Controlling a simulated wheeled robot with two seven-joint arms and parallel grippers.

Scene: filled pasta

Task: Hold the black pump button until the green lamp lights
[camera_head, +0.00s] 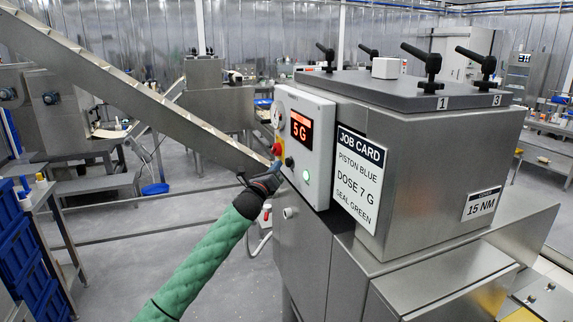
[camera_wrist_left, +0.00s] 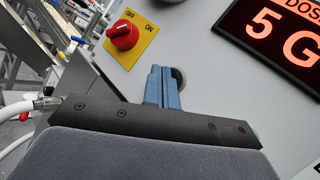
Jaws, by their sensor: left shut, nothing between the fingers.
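The black pump button (camera_head: 289,162) is on the front of a grey control box (camera_head: 318,112), below a red display reading 5 G (camera_head: 300,131). A small round lamp (camera_head: 306,176) right of the button shows bright green and looks lit. My left gripper (camera_head: 277,169) is at the box front, just left of the button. In the left wrist view its blue fingers (camera_wrist_left: 160,80) are shut and empty. They partly cover the dark round button (camera_wrist_left: 179,77); I cannot tell whether they press it. My right gripper is not in view.
A red rotary switch (camera_wrist_left: 124,36) on a yellow plate (camera_wrist_left: 143,29) sits close to the fingers, marked OFF and ON. A job card (camera_head: 358,178) reading DOSE 7 G is on the hopper's side. A sloping metal conveyor (camera_head: 130,84) crosses behind my arm.

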